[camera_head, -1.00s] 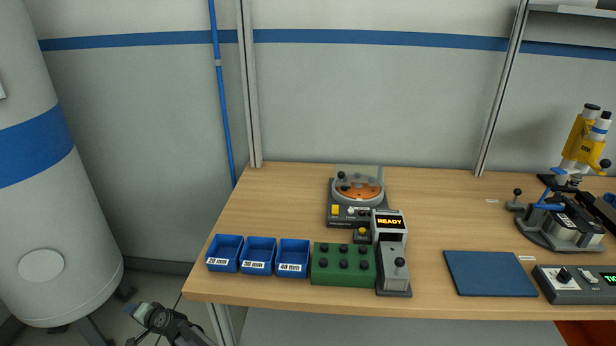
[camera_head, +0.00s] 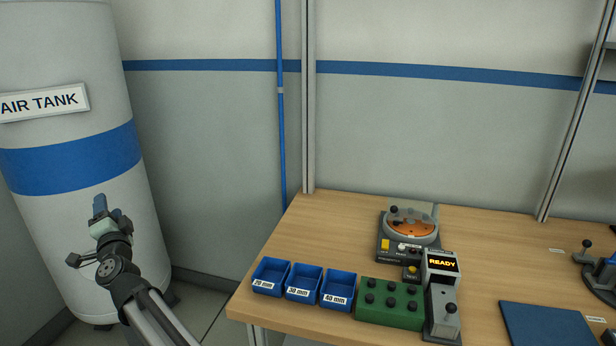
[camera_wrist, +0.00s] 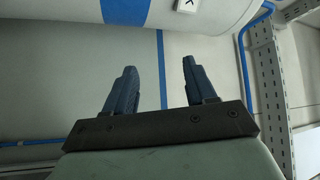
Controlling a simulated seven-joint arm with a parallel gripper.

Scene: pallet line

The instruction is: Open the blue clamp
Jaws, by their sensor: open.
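A dark fixture (camera_head: 590,254) with a black knob is cut off by the right edge of the head view. A bit of blue (camera_head: 606,262) shows on it, which may be part of the blue clamp; the rest is out of frame. My gripper (camera_head: 99,205) is raised in front of the white tank at the left, far from the fixture. In the wrist view, my gripper's (camera_wrist: 160,75) two blue fingers stand apart with nothing between them. The clamp is not in the wrist view.
The air tank (camera_head: 75,225) stands close behind my gripper. Along the wooden table (camera_head: 500,240) are blue bins (camera_head: 270,278), a green knobbed block (camera_head: 390,318), a READY unit (camera_head: 442,290), a round orange-topped device (camera_head: 410,228) and a blue mat (camera_head: 548,326).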

